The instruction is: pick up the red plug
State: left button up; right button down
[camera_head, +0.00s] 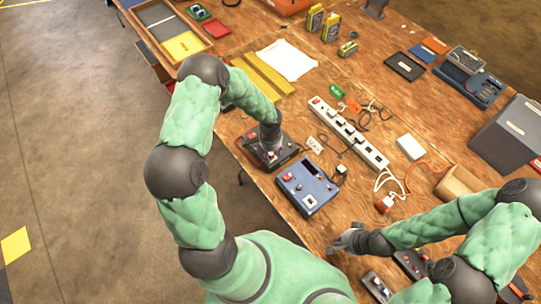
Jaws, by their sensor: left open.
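A red plug (384,204) on a white cable lies on the wooden table, to the right of the blue device and below the power strip. My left gripper (265,153) points down at the table's near edge, over a dark box with a red switch, well to the left of the plug. It is open; its fingers blend with the dark box. My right gripper (343,242) is low over the near edge, below and left of the plug and apart from it. Its fingers are too small to tell open from shut.
A white power strip (349,133) lies diagonally mid-table with cables around it. A blue device (306,186) sits between my grippers.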

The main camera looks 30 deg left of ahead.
pick_arm(q)
grip_shut()
jog(key=shift+r, duration=0.1)
